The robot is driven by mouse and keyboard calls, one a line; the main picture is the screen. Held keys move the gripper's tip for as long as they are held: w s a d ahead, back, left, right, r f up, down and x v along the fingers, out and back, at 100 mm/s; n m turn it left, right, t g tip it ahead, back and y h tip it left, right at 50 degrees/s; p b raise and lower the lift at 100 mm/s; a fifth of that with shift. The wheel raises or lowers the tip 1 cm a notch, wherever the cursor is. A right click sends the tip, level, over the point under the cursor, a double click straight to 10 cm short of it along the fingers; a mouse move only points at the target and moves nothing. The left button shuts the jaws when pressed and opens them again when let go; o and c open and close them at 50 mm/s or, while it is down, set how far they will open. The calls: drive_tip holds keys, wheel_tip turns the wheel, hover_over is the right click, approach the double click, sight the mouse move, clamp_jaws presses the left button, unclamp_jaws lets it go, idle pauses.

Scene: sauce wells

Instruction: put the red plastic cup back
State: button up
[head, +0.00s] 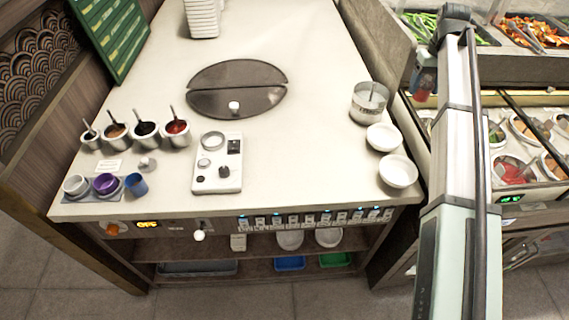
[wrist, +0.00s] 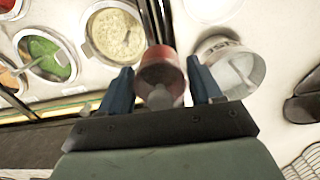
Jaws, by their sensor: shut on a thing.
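The red plastic cup (wrist: 160,68) is between the two blue fingers of my gripper (wrist: 164,82) in the wrist view. My gripper is shut on it, and something pale shows at the cup's near end. In the head view the red cup (head: 422,95) shows small below my gripper (head: 424,80), held up beside the counter's right edge. A white cup (head: 76,185), a purple cup (head: 105,184) and a blue cup (head: 137,186) stand at a dark mat (head: 92,198) at the counter's front left.
A tub with a utensil (head: 366,114) and two white bowls (head: 398,171) stand along the right edge. Several sauce pots (head: 144,135) stand behind the cups. A white panel with knobs (head: 218,165) is at front centre. The counter's middle right is clear. Food bins (head: 520,170) lie right.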

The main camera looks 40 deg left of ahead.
drive_tip(key=s+a+f+n, duration=0.2)
drive_tip(key=s+a+n, duration=0.2)
drive_tip(key=s+a, duration=2.5)
drive_tip(key=s+a+f+n, duration=0.1)
drive_tip(key=s+a, duration=0.3)
drive_tip(key=s, duration=0.8)
drive_tip(key=s+a+f+n, duration=0.1)
drive_tip(key=s+a+n, duration=0.15)
drive_tip(key=s, duration=0.95)
drive_tip(key=s+a+f+n, duration=0.1)
drive_tip(key=s+a, duration=0.3)
drive_tip(key=s, duration=0.9)
drive_tip(key=shift+m, duration=0.25)
drive_tip(key=shift+w+a+f, duration=0.1)
drive_tip(key=shift+w+f, duration=0.05)
drive_tip(key=shift+f, duration=2.1)
drive_tip(key=shift+w+f, duration=0.1)
drive_tip(key=shift+f, duration=2.15)
drive_tip(key=shift+f, duration=0.1)
drive_tip(key=o, duration=1)
drive_tip(key=shift+o, duration=0.2)
